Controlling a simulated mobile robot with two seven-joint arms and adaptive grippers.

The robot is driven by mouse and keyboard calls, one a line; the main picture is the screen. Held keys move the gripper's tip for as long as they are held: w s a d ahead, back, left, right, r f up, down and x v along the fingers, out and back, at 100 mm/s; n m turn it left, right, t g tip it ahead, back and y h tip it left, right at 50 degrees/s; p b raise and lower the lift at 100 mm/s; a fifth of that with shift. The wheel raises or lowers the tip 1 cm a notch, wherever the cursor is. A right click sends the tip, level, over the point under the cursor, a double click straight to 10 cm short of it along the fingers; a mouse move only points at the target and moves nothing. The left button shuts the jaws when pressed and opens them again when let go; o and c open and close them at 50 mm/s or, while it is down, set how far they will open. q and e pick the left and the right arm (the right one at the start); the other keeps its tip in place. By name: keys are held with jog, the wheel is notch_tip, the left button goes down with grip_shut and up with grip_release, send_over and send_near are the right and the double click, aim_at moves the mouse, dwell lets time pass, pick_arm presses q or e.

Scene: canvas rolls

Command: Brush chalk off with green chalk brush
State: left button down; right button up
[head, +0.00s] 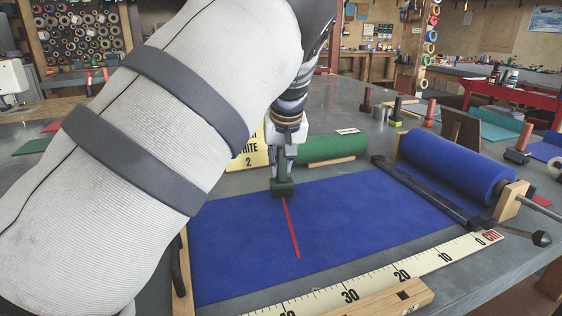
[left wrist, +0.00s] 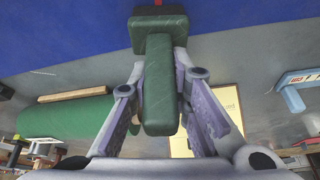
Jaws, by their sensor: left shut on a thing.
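My left gripper (head: 284,176) is shut on the green chalk brush (head: 283,187), with its head down at the far edge of the blue canvas (head: 360,225). In the left wrist view the green brush (left wrist: 160,90) stands between the two fingers of my left gripper (left wrist: 160,110). A red chalk line (head: 292,228) runs from the brush head toward the near side of the canvas. Its end also shows at the top of the left wrist view (left wrist: 157,2). Whether the brush touches the canvas is hard to tell. My right gripper is out of view.
A blue roll (head: 450,168) lies at the right, with a dark bar (head: 425,190) in front of it. A green roll (head: 332,148) and a yellow sign (head: 248,152) are behind the brush. A ruler (head: 420,262) lies along the near edge. The canvas around the line is clear.

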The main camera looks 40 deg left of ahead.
aim_at(282, 178)
pick_arm(q)
jog(key=shift+f, duration=0.2)
dwell(0.3)
jog(key=shift+s+d, duration=1)
jog(key=shift+d, duration=0.2)
jog(key=shift+f, duration=0.1)
jog(key=shift+s+d, duration=0.95)
jog(key=shift+d, duration=0.2)
jog(key=shift+s+d, duration=0.95)
jog(key=shift+d, duration=0.2)
jog(key=shift+s+d, duration=1)
jog(key=shift+d, duration=0.2)
